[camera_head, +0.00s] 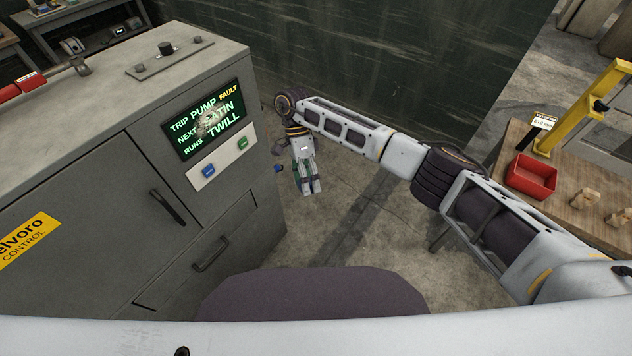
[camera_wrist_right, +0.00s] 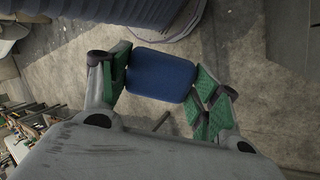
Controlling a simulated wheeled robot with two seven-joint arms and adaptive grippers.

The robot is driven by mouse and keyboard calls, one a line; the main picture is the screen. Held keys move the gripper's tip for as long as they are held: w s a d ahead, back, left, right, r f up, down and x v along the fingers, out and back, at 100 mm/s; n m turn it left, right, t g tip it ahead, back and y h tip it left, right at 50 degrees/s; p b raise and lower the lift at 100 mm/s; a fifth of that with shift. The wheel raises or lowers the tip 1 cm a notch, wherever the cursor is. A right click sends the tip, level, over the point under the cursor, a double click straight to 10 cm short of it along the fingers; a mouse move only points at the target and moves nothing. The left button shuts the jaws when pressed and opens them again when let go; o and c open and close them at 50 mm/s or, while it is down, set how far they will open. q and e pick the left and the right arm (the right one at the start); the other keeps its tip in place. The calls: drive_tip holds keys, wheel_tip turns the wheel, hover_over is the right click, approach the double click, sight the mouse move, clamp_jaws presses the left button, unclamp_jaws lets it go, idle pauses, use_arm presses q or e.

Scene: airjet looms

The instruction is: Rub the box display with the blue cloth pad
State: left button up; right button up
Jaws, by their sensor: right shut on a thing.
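The box display (camera_head: 206,118) is a dark screen with green and yellow text on the grey control cabinet's sloped face. A greyish smudge covers part of its middle lines. My right gripper (camera_head: 308,187) hangs in the air to the right of the cabinet, apart from the display. In the right wrist view its green-padded fingers (camera_wrist_right: 160,82) are shut on the blue cloth pad (camera_wrist_right: 162,75), which lies between them. In the head view only a small blue bit of the pad shows beside the gripper. My left gripper is not in view.
The grey cabinet (camera_head: 90,160) has blue and green buttons (camera_head: 225,160) under the display and protruding handles (camera_head: 167,207). A dark green wall (camera_head: 400,60) stands behind. At right a wooden table (camera_head: 570,200) holds a red bin (camera_head: 531,176). The floor between is clear.

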drive_tip(key=w+a+r+m+t+y+p, duration=0.1)
drive_tip(key=a+r+m+y, duration=0.35)
drive_tip(key=m+y, duration=0.3)
drive_tip(key=w+a+r+m+y+p, duration=0.1)
drive_tip(key=a+r+m+y, duration=0.2)
drive_tip(key=a+m+y, duration=0.45)
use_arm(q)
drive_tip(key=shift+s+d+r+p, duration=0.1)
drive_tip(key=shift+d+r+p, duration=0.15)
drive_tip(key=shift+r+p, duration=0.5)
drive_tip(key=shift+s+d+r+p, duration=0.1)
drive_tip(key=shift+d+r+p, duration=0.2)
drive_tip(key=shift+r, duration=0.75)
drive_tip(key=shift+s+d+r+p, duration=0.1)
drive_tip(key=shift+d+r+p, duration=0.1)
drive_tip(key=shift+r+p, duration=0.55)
use_arm(e)
drive_tip(key=w+r+m+t, duration=0.5)
drive_tip(key=r+m+t, duration=0.3)
drive_tip(key=m+t, duration=0.5)
drive_tip(key=shift+r+m+t+y, duration=0.2)
drive_tip(key=shift+m+t+y, duration=0.15)
drive_tip(key=shift+t, duration=1.15)
drive_tip(key=shift+w+a, duration=0.15)
drive_tip(key=shift+w, duration=0.05)
drive_tip(key=shift+b+x, duration=1.7)
drive_tip(key=shift+x, duration=1.15)
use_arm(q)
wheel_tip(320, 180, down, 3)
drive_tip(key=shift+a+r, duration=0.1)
